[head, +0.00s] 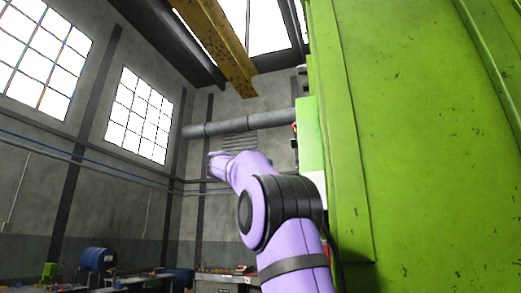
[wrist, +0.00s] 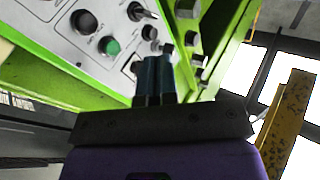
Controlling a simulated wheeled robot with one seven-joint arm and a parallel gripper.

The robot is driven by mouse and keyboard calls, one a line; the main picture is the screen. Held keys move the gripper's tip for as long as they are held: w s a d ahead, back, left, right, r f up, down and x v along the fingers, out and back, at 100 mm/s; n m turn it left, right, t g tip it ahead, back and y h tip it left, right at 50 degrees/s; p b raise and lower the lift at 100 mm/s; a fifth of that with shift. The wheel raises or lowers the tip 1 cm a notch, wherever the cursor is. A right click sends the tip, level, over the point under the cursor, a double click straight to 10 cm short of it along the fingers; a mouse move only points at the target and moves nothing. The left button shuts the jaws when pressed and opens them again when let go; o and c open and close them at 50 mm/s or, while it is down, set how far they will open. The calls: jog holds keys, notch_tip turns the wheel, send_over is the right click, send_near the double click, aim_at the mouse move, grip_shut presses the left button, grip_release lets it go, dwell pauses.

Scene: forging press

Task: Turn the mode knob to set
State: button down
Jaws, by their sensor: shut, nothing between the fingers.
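In the wrist view a light grey control panel (wrist: 62,42) with a green frame fills the upper left. It carries a dark selector knob with a pale pointer (wrist: 138,12), a large dark round button (wrist: 85,21), a green button (wrist: 112,46) and smaller dark controls (wrist: 149,33). I cannot read the labels, so I cannot tell for sure which control is the mode knob. My gripper (wrist: 155,65) is shut and empty, its fingertips at the panel's lower right edge, below the selector knob. The fingers hide part of that edge; contact cannot be judged. The head view does not show the panel face.
The large green press body (head: 420,140) stands close on the right of my arm. Several dark blocks (wrist: 187,8) line the green side face right of the panel. A yellow beam (wrist: 287,120) shows farther right. A cluttered bench and blue drum (head: 98,258) stand far left.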

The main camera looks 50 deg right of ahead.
notch_tip(320, 180, up, 5)
jog(key=w+m+g, duration=0.1)
jog(key=m+g, duration=0.5)
jog(key=m, duration=0.1)
jog(key=m+g, duration=0.1)
jog(key=g, duration=0.1)
send_near(294, 141)
jog(key=shift+h, duration=0.3)
jog(key=shift+x, duration=3.1)
jog(key=shift+w+d+r, duration=0.1)
jog(key=shift+d+r, duration=0.25)
